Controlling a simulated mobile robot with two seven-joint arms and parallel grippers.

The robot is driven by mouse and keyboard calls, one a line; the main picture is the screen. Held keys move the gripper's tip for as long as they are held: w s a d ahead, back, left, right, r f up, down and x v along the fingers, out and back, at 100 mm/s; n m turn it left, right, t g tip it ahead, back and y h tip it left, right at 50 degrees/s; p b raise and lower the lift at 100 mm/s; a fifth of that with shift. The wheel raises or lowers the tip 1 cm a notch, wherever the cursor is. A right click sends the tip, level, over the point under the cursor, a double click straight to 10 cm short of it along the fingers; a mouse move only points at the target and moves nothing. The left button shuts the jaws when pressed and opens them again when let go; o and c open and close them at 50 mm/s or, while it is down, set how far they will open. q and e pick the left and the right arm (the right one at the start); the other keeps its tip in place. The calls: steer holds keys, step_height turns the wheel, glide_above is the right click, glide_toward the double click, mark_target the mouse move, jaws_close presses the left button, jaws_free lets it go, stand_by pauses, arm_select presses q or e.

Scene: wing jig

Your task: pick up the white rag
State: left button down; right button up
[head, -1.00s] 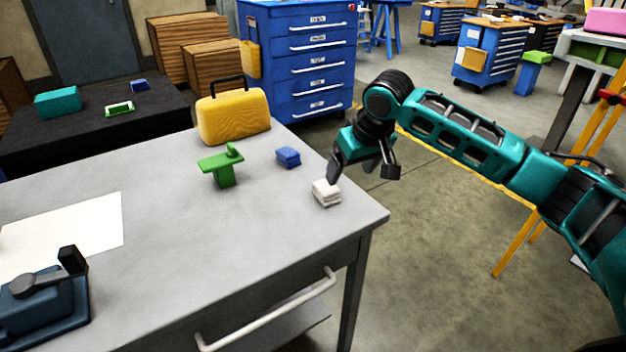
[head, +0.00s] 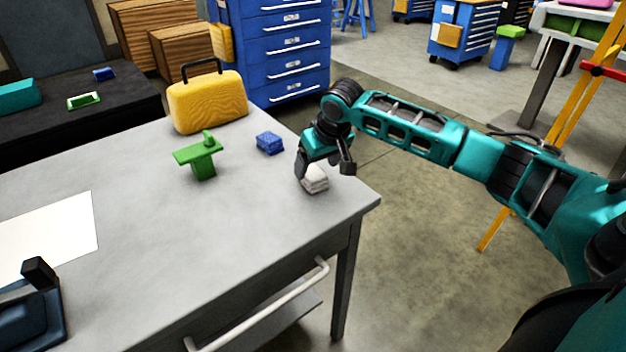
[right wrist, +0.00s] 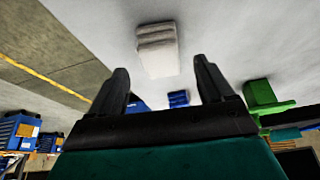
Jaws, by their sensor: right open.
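The white rag (head: 315,181) is a small folded stack on the grey table (head: 235,225), near its right corner in the head view. My right gripper (head: 324,172) is just above and behind the rag, its fingers pointing down and partly covering it. In the right wrist view the rag (right wrist: 158,50) lies ahead of the gripper (right wrist: 162,80), between the lines of its two spread fingers. The jaws are open and empty, and I cannot tell whether a finger touches the rag. My left gripper is in neither view.
A folded blue cloth (head: 270,143), a green clamp-like piece (head: 200,155) and a yellow case (head: 208,102) stand left of the rag. A white sheet (head: 45,235) and a dark blue device (head: 35,305) are at the left. The table around the rag is clear.

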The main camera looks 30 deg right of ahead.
mark_target(314, 174)
steer(key=x, duration=0.3)
steer(key=shift+w+f+b, duration=0.1)
steer(key=shift+f+b, duration=0.2)
steer(key=shift+f, duration=0.05)
steer(key=c, duration=1)
